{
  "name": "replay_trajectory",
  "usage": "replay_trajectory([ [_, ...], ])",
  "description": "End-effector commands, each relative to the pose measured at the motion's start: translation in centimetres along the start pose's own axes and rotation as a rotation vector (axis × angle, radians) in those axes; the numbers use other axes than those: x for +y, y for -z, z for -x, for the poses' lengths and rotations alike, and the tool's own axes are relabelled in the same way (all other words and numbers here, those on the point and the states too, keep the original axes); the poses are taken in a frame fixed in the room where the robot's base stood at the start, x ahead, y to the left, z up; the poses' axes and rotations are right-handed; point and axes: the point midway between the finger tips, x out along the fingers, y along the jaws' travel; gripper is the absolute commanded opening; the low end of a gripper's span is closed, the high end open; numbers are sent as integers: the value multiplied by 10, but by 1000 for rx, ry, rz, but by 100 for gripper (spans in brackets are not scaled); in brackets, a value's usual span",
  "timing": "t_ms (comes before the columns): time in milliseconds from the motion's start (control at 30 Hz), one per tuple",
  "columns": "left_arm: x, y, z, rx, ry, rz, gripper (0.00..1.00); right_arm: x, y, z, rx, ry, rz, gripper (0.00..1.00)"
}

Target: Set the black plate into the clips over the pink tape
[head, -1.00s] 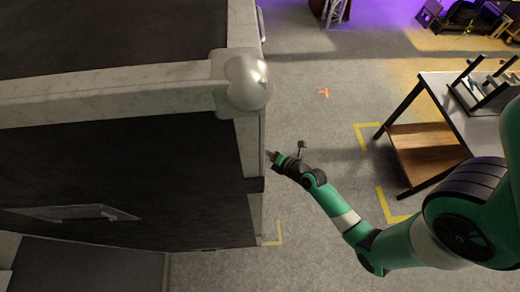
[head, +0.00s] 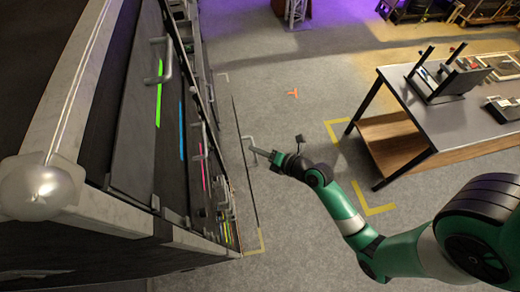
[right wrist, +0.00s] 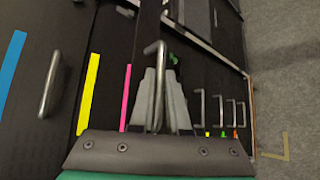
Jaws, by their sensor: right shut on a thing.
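My right gripper (head: 262,153) is shut on the metal handle (head: 250,141) of the black plate (head: 245,165). In the head view the plate shows nearly edge-on as a thin dark upright strip, held off the truss face with a gap of floor between. The pink tape (head: 203,168) is a narrow strip on the dark truss face, left of the plate. In the right wrist view the gripper (right wrist: 160,78) closes around the handle, and pink tape (right wrist: 126,97) shows to its left. The clips are too small to make out. My left gripper is out of view.
The truss (head: 110,205) fills the left, with other handled panels and green (head: 159,95) and blue tape (head: 181,130). In the right wrist view yellow tape (right wrist: 88,95) stands left of the pink. A worktable (head: 450,110) is at right; open floor lies between.

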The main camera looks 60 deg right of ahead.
Motion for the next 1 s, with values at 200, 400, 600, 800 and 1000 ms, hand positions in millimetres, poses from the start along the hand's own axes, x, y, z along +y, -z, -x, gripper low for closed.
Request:
replay_trajectory([
  [200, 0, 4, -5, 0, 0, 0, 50, 8, -4, 4, -2, -1, 1, 0],
  [400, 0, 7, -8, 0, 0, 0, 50, 14, -7, 6, -3, -2, 0, 0],
  [600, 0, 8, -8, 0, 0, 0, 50, 14, -7, 7, -2, -1, 0, 0],
  [800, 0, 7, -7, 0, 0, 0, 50, 14, -8, 7, -3, -1, 0, 0],
  [1000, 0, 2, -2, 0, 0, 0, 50, 6, -14, 12, -6, 1, -3, 0],
])
